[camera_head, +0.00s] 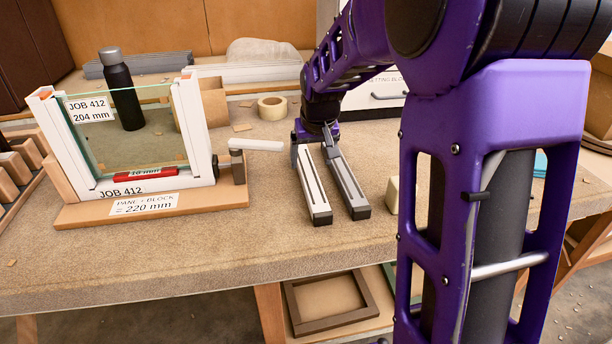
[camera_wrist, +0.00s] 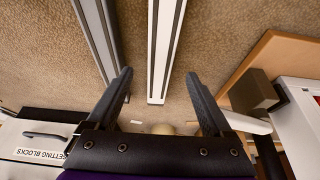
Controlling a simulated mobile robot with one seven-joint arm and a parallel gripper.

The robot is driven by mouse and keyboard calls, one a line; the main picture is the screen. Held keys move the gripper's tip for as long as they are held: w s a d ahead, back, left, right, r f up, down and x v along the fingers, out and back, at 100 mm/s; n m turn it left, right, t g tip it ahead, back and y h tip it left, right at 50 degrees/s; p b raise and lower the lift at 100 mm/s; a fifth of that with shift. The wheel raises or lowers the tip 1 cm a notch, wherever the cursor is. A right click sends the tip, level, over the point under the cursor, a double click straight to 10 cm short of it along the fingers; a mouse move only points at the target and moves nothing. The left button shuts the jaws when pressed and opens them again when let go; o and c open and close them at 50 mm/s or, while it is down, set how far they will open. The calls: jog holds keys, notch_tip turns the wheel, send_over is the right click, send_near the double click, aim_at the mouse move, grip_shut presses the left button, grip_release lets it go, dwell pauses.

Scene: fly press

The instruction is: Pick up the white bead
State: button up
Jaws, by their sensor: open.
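The white bead (camera_head: 316,195) is a long strip with a dark groove, lying on the bench and pointing toward the front edge. A grey strip (camera_head: 350,190) of similar shape lies just right of it. My gripper (camera_head: 312,142) is over the far end of the white bead, pointing down. In the wrist view my gripper (camera_wrist: 160,74) has its two dark fingers apart, with the white bead (camera_wrist: 164,45) between them and nothing gripped. The grey strip (camera_wrist: 97,32) passes by the left finger there. I cannot tell the exact height of the fingertips over the bench.
A white frame (camera_head: 197,135) holding glass and a red block (camera_head: 145,174) stands left, its handle (camera_head: 255,145) reaching toward my gripper. Behind are a tape roll (camera_head: 272,108) and a setting-blocks box (camera_head: 385,92). A cream block (camera_head: 392,195) sits right, partly hidden by my arm.

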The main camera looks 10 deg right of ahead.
aim_at(310, 174)
jog(key=x, duration=0.3)
jog(key=b+x, duration=0.1)
jog(key=x, duration=0.1)
jog(key=shift+s+f, duration=0.15)
jog(key=shift+f, duration=0.3)
jog(key=shift+r, duration=0.1)
grip_shut()
